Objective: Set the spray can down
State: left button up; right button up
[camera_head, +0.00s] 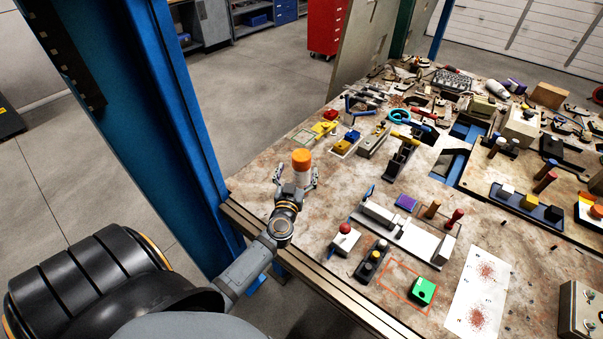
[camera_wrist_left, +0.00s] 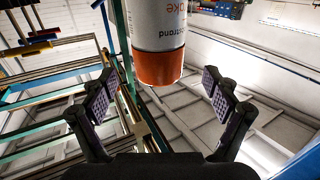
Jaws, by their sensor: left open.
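The spray can (camera_head: 303,178) is white with an orange end (camera_head: 301,158) at the top in the head view, near the left edge of the workbench (camera_head: 330,225). In the left wrist view the can (camera_wrist_left: 153,22) comes in from the top, with its orange end (camera_wrist_left: 158,68) toward my gripper and dark lettering on the white. My left gripper (camera_head: 297,185) is open, with a finger on either side of the can. In the wrist view both fingers (camera_wrist_left: 162,105) are clear of the can. The can's foot is hidden, so I cannot tell its contact with the bench.
A blue post (camera_head: 185,120) stands left of my arm. A white fixture (camera_head: 405,232), a red-knobbed box (camera_head: 344,240) and a green block (camera_head: 422,291) lie to the right. Yellow (camera_head: 324,128) and blue (camera_head: 352,136) parts lie behind. Some bare bench lies around the can.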

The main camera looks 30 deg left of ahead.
pick_arm(q)
jog(key=x, duration=0.5)
jog(key=shift+w+f+b, duration=0.2)
jog(key=shift+f+b, duration=0.15)
jog(key=shift+s+r, duration=0.15)
jog(key=shift+s, duration=0.05)
jog(key=shift+c, duration=1)
grip_shut()
